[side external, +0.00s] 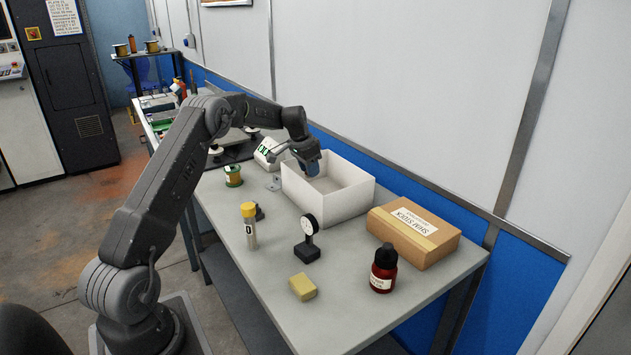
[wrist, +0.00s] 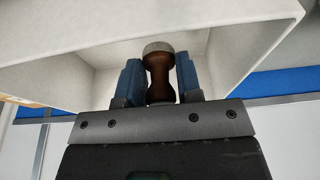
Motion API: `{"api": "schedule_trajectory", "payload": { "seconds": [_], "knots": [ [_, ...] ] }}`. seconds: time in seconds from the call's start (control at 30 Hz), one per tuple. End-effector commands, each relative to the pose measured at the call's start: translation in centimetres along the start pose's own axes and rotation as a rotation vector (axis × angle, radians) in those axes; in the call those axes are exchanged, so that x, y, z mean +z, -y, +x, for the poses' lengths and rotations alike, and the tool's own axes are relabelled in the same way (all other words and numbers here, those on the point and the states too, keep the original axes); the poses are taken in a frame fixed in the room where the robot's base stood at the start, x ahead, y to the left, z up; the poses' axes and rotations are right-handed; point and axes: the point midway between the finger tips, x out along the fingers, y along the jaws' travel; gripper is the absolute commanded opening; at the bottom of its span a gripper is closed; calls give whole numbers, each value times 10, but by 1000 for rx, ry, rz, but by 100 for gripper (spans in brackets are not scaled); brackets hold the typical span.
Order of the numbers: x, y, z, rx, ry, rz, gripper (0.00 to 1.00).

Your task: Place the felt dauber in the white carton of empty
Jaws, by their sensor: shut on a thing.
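The white carton (side external: 350,204) stands open-topped on the grey bench near the wall. My gripper (side external: 308,170) is tilted down over the carton's far left part, its fingers at about rim height. In the wrist view, the blue fingers (wrist: 157,72) are shut on the felt dauber (wrist: 160,78), a brown waisted handle with a pale grey felt end. The felt end points out past the fingertips, among the carton's white walls (wrist: 55,75). In the side view the dauber is hidden by my gripper, and I cannot tell how far it is above the carton floor.
A brown cardboard box (side external: 412,236) stands right of the carton. In front are a dark red bottle (side external: 384,272), a dial gauge (side external: 309,233), a yellow block (side external: 303,288) and a yellow-capped tube (side external: 249,228). A wire spool (side external: 233,177) and a small bracket (side external: 273,184) lie left.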

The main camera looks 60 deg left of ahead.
Motion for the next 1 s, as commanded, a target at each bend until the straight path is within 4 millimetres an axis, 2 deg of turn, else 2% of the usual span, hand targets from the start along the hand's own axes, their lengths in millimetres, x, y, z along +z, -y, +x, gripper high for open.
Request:
{"api": "schedule_trajectory", "payload": {
  "seconds": [0.07, 0.27, 0.5, 0.93, 0.97, 1.0],
  "knots": [
    [3, 0, 11, 1, 1, 0, 10],
    [7, 0, 25, 0, 0, -1, 10],
    [17, -1, 61, 2, 1, -1, 10],
    [19, 0, 69, 0, -1, -1, 10],
    [19, 0, 68, 0, -1, -1, 34],
    [19, 0, 68, -1, -1, -1, 38]
  ]
}}
